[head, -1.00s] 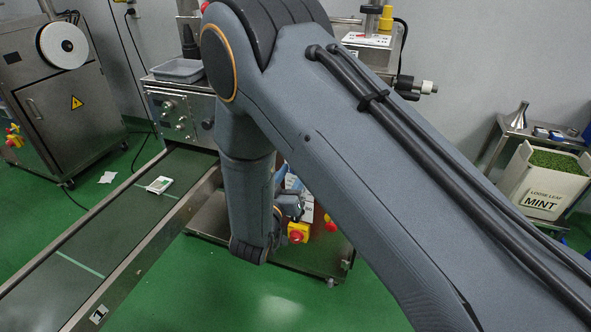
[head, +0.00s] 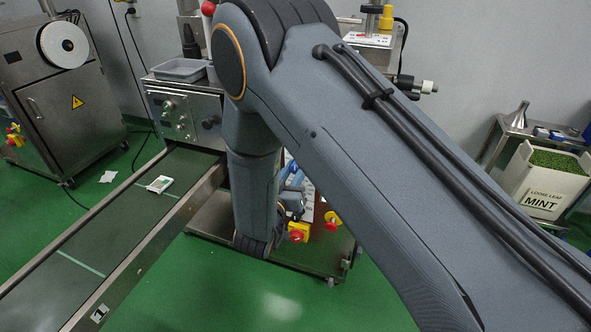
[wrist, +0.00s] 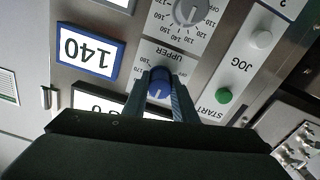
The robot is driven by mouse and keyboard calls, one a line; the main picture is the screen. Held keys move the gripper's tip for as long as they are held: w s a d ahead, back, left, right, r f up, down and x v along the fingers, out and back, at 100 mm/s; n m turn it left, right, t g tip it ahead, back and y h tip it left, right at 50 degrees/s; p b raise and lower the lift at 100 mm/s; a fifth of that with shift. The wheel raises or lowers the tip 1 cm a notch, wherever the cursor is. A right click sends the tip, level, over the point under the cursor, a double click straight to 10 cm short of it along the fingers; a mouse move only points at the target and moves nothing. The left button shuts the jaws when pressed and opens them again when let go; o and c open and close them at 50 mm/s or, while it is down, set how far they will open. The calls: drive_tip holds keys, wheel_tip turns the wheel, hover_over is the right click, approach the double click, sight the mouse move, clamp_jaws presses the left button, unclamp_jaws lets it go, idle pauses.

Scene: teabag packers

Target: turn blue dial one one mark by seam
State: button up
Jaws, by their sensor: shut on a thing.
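The blue dial (wrist: 158,86) sits on the control panel in the wrist view, below a printed label reading "UPPER". Its numbered scale is partly covered by my fingers. My gripper (wrist: 159,92) is shut on the blue dial, one finger on each side. A pale pointer line shows on the dial's face, but which mark it meets is too small to tell. In the head view my arm hides most of the panel, and the dial cannot be made out there.
A grey dial (wrist: 190,10), a display reading 140 (wrist: 88,50), a green START button (wrist: 224,96) and a white JOG button (wrist: 262,39) surround the blue dial. In the head view, a red-and-yellow stop knob (head: 298,232) is beside my arm, and a conveyor (head: 110,240) runs at left.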

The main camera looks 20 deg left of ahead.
drive_tip(key=shift+m, duration=2.6)
drive_tip(key=o, duration=1)
drive_tip(key=shift+o, duration=0.2)
drive_tip(key=shift+s, duration=0.1)
drive_tip(key=s, duration=0.7)
drive_tip(key=shift+s+a, duration=0.35)
